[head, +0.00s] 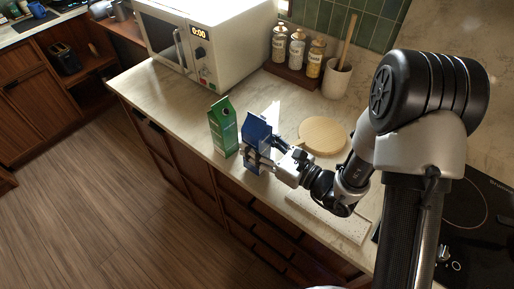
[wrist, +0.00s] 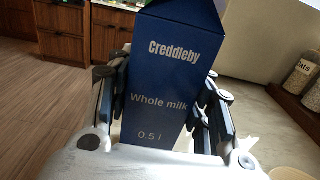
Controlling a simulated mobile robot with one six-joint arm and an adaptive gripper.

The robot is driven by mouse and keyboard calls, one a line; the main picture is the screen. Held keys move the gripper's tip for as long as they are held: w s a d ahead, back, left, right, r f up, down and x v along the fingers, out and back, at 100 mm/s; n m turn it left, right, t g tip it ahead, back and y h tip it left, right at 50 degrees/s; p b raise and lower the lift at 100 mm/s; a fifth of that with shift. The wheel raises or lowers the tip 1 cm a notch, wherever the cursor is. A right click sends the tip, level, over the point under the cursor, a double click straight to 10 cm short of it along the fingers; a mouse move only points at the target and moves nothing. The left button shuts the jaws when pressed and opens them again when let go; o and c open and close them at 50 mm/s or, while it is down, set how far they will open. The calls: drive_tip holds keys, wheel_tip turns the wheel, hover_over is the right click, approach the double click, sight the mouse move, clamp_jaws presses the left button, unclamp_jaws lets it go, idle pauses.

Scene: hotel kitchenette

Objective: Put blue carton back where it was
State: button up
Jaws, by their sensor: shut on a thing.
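The blue carton (head: 257,132), a gable-topped box, is upright near the front edge of the counter in the head view. In the wrist view the blue carton (wrist: 165,75) fills the middle and reads "Creddleby Whole milk 0.5 l". My gripper (head: 252,154) is shut on its sides, with one finger on each side in the wrist view (wrist: 165,115). A green carton (head: 223,127) stands just left of the blue one, upright and apart from my gripper. The blue carton's base is partly hidden by my gripper, so I cannot tell whether it touches the counter.
A white microwave (head: 215,40) stands at the back left. Several canisters (head: 297,50) stand on a wooden tray, beside a utensil crock (head: 337,78). A round board (head: 323,134) lies right of the blue carton. A cooktop (head: 480,215) is at the far right. Counter left of the green carton is clear.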

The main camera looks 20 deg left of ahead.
drive_tip(key=shift+f, duration=0.45)
drive_tip(key=shift+f, duration=0.2)
drive_tip(key=o, duration=1.3)
